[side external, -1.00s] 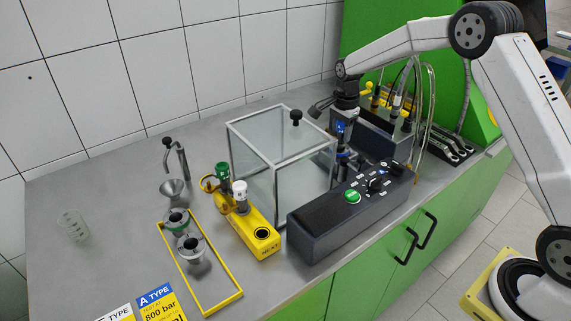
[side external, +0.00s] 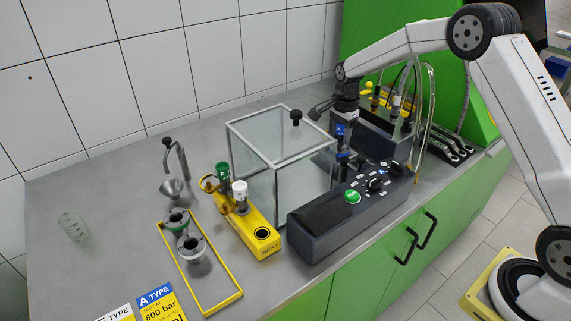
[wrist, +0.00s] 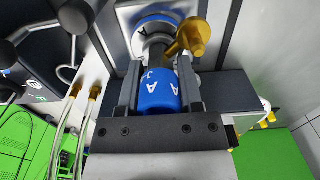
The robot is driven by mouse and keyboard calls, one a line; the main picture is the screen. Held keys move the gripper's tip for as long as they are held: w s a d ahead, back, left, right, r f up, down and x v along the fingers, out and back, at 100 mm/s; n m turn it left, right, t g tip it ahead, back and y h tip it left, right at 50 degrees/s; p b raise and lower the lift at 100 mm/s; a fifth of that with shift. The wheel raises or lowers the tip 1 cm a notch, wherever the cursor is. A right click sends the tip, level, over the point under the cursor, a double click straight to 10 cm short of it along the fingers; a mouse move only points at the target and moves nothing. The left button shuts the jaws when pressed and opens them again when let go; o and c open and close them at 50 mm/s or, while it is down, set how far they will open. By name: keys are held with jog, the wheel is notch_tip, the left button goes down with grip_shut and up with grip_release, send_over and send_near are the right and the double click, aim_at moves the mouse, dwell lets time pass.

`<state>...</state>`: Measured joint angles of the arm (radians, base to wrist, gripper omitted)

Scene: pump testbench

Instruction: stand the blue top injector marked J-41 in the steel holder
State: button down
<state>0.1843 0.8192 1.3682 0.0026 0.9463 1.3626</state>
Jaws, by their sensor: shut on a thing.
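The blue top injector (wrist: 158,92) is between the jaws of my gripper (wrist: 160,88) in the wrist view. Letters A and J show on its cap; the rest of the marking is not readable. In the side view its blue cap (side external: 341,129) shows at my gripper (side external: 343,122), which points down behind the dark control box. A steel round holder with a blue rim marked A (wrist: 153,22) lies just beyond the injector in the wrist view. A brass fitting (wrist: 195,38) sits beside it. The injector's lower end is hidden, so I cannot tell whether it is seated.
The glass box (side external: 255,140) stands close left of my gripper. The dark control box (side external: 335,218) is in front. A yellow block (side external: 262,245) holds green and white capped injectors. Hoses hang to the right.

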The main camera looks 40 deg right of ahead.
dwell(0.4)
jog(key=shift+c, duration=0.9)
grip_release()
jog(key=shift+f, duration=0.1)
jog(key=shift+r, duration=3.55)
jog(key=shift+s+a+n, duration=0.45)
jog(key=shift+s+n, duration=0.15)
jog(key=s+a+f+n+t, duration=0.1)
jog(key=s+a+n, duration=0.3)
jog(key=s+n, duration=0.4)
jog(key=s+a+f+n+t, duration=0.1)
jog(key=s+a+f+n, duration=0.2)
jog(key=s, duration=1.3)
jog(key=a+n, duration=0.2)
jog(key=n, duration=0.3)
jog(key=shift+s+n+t, duration=0.3)
jog(key=shift+s, duration=0.05)
